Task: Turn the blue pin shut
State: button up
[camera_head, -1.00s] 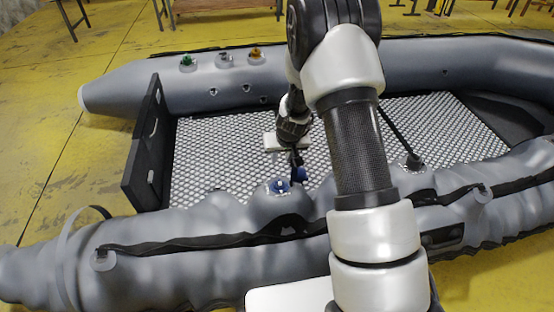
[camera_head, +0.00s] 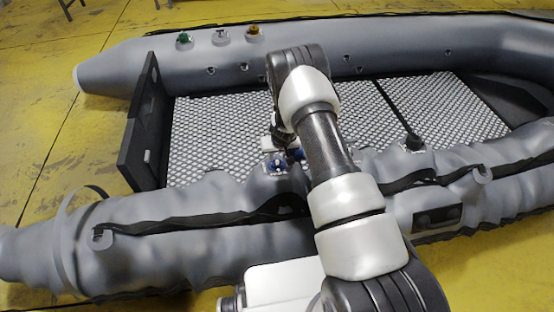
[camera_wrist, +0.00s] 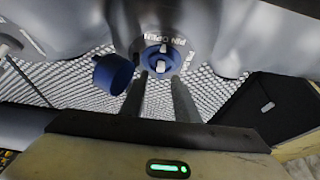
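The blue valve with its pin (camera_wrist: 160,56) sits on the grey tube in the wrist view, with white marks in its middle. White lettering beside it seems to read "PIN OPEN". The valve also shows on the near tube in the head view (camera_head: 277,166). A loose blue cap (camera_wrist: 113,73) hangs left of the valve. My gripper (camera_wrist: 159,76) is open, its two dark fingers apart and nothing visible between them. Its fingertips point at the lower edge of the valve; I cannot tell whether they touch it. My arm hides most of the gripper in the head view.
The grey inflatable boat's far tube (camera_head: 400,52) carries a green valve (camera_head: 183,38), a grey one (camera_head: 220,37) and an orange one (camera_head: 254,31). A dark transom board (camera_head: 140,130) stands at the left. The patterned floor (camera_head: 215,130) between the tubes is mostly clear.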

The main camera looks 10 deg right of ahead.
aim_at(276, 159)
jog(key=shift+x, duration=1.55)
grip_shut()
